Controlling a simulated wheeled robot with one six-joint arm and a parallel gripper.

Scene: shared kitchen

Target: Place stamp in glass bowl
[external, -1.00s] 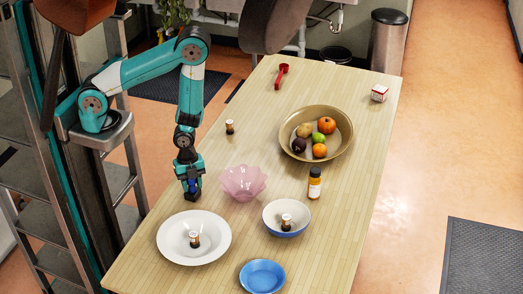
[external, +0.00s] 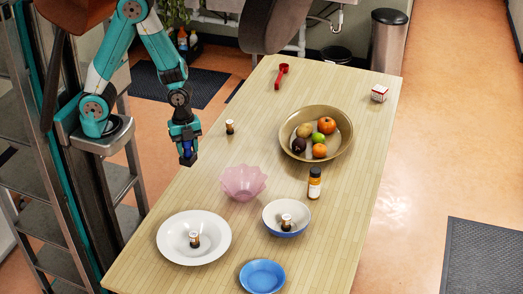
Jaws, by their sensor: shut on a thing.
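My gripper (external: 187,158) is raised over the left side of the table, pointing down, behind and to the left of the pink glass bowl (external: 243,182). It is shut on a small blue thing (external: 186,148), mostly hidden by the fingers; I cannot tell if it is a stamp. The glass bowl has a wavy rim and looks empty. Small dark objects with pale tops, perhaps stamps, show in three places: on the bare table (external: 230,127), in the white plate (external: 195,239), and in the blue-and-white bowl (external: 287,220).
The wide white plate (external: 170,238), blue-and-white bowl (external: 270,214) and blue dish (external: 262,277) stand at the front. A brown bowl (external: 345,146) of fruit, an orange-and-black bottle (external: 314,184), a red scoop (external: 281,76) and a small box (external: 379,93) are farther back or right.

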